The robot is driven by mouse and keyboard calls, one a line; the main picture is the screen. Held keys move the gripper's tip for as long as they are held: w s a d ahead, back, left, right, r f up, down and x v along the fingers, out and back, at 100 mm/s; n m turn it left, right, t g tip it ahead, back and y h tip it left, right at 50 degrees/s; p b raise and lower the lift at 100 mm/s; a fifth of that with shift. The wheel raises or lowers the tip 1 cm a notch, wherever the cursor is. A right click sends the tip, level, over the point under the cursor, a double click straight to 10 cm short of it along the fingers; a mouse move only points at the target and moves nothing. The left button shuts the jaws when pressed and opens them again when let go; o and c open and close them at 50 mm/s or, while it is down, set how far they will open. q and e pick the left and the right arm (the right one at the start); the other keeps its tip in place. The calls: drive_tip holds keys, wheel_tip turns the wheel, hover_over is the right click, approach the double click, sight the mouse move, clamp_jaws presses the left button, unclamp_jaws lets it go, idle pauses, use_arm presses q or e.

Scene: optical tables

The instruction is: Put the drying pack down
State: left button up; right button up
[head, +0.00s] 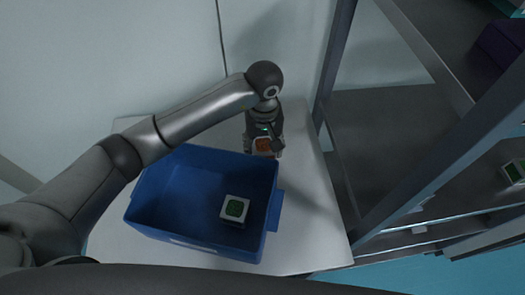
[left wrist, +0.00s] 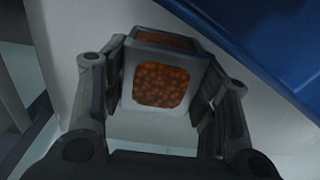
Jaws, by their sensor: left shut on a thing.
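The drying pack, a small pale box with an orange beaded window, shows in the left wrist view (left wrist: 160,84) and in the head view (head: 263,145). My left gripper (head: 264,148) is shut on it, with one finger on each side, as the left wrist view (left wrist: 158,95) shows. The pack is beside the blue bin, at its right back corner, over the white table (head: 312,215). I cannot tell whether the pack touches the table. My right gripper is not in view.
A metal shelf rack (head: 372,190) stands close to the table's right side. The tabletop right of the bin is clear.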

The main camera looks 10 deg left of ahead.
sight(264, 154)
use_arm(q)
drive_tip(key=shift+f, duration=0.7)
wheel_tip(264, 154, down, 2)
drive_tip(key=shift+d+f+p, duration=0.1)
drive_tip(key=shift+f+p, duration=0.15)
drive_tip(key=shift+p, duration=0.25)
drive_tip(key=shift+f, duration=0.75)
drive_tip(key=o, duration=0.8)
drive_tip(key=shift+r, duration=0.1)
drive_tip(key=o, duration=0.3)
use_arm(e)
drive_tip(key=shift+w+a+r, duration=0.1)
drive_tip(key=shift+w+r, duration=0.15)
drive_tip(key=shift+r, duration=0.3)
